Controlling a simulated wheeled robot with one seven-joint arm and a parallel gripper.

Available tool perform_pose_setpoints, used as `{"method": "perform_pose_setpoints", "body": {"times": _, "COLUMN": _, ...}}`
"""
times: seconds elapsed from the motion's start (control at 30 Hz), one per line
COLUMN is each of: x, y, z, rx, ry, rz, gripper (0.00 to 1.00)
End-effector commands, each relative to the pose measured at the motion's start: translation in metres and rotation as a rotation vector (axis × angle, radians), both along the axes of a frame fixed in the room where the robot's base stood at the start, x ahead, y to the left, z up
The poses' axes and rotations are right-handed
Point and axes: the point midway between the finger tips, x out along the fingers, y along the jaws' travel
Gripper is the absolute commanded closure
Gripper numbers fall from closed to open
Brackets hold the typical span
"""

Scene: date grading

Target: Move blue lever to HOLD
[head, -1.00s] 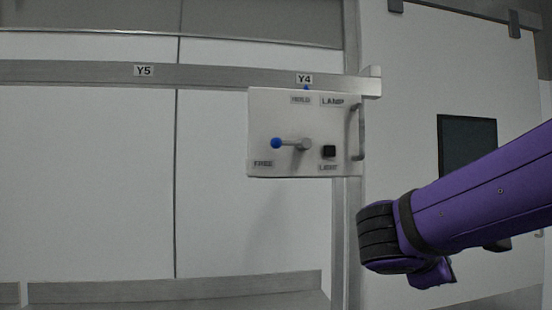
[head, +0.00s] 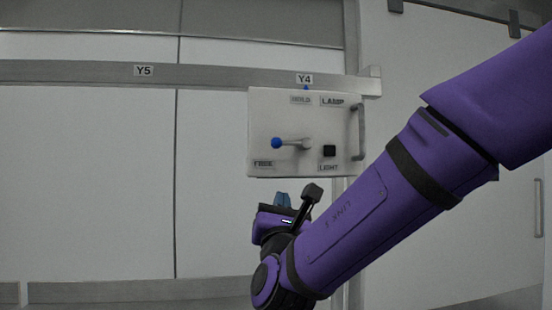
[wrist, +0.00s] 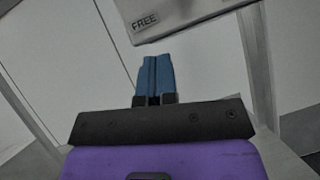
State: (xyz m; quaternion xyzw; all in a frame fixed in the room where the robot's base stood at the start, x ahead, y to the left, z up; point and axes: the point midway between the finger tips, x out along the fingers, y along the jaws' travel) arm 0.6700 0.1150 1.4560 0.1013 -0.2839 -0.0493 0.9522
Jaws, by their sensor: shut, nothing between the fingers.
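The blue lever has a round blue knob (head: 276,143) on a grey arm that points left from its pivot (head: 305,144) on a white panel (head: 262,112). The knob sits just above the FREE label (head: 263,164). The HOLD label (head: 301,100) is above the pivot. My gripper (head: 283,200) is below the panel in the head view, apart from the lever. In the wrist view its blue fingers (wrist: 155,75) are together with nothing between them. That view shows the panel's lower edge and the FREE label (wrist: 145,22); the lever is out of it.
The panel also carries a black button (head: 329,151) marked LIGHT, a LAMP label (head: 332,101) and a vertical handle (head: 361,131) at its right edge. A metal rail (head: 220,75) with Y5 and Y4 tags runs above. The wall left of the panel is clear.

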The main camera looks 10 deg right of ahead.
Motion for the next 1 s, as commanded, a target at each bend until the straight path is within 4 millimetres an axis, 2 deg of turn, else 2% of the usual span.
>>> {"method": "perform_pose_setpoints", "body": {"times": 0.17, "x": 0.000, "y": 0.011, "z": 0.000, "rx": -0.028, "ry": -0.017, "rz": 0.031, "gripper": 1.00}}
{"method": "perform_pose_setpoints", "body": {"times": 0.57, "x": 0.004, "y": 0.010, "z": 0.003, "rx": -0.027, "ry": -0.016, "rz": 0.031, "gripper": 1.00}}
{"method": "perform_pose_setpoints", "body": {"times": 0.77, "x": 0.026, "y": 0.007, "z": 0.017, "rx": -0.026, "ry": -0.018, "rz": 0.029, "gripper": 1.00}}
{"method": "perform_pose_setpoints", "body": {"times": 1.0, "x": 0.063, "y": 0.001, "z": 0.042, "rx": -0.025, "ry": -0.017, "rz": 0.029, "gripper": 1.00}}
